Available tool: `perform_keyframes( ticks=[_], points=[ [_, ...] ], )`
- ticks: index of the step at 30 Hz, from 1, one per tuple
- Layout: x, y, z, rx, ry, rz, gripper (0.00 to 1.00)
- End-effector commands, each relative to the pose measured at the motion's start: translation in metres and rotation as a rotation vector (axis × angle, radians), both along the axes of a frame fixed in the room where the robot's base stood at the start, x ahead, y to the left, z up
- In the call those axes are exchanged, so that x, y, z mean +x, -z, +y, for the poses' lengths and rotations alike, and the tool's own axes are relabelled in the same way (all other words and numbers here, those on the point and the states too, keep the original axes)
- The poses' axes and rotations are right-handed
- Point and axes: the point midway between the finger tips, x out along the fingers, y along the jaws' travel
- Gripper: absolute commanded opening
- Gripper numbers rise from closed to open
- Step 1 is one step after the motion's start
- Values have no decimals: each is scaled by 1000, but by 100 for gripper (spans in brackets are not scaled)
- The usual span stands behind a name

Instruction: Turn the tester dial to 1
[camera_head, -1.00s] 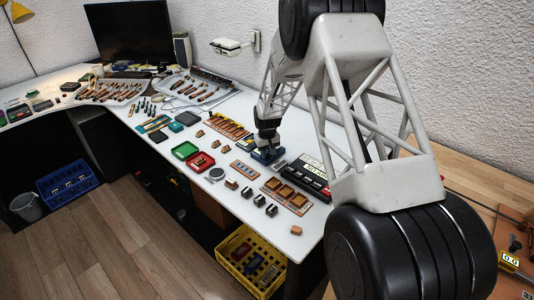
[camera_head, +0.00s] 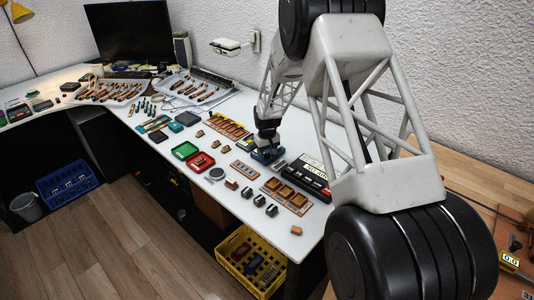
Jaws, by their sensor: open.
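My gripper (camera_head: 266,147) points down over a small blue box (camera_head: 258,158) on the white table, which looks like the tester. Its jaws are open, but the fingertips are tiny here and merge with the box's top. I cannot tell whether they touch the dial. The dial and its numbers are hidden under my gripper, so its setting cannot be read.
A black device with a row of keys (camera_head: 306,178) lies close on the right. Brown wooden blocks on a board (camera_head: 287,195), a red tray (camera_head: 201,162) and a green tray (camera_head: 185,150) lie nearby. A yellow crate (camera_head: 251,262) stands below the table's front edge.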

Motion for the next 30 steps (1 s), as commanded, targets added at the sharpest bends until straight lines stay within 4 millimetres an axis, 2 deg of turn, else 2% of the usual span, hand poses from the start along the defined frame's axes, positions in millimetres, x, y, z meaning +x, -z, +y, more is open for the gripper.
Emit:
perform_keyframes(
  ticks=[8, 22, 30],
  points=[
    [0, -9, 0, 0, 0, -1, 51],
    [1, -65, 0, 0, 0, -2, 51],
    [0, -78, 0, 0, 0, 0, 51]
  ],
)
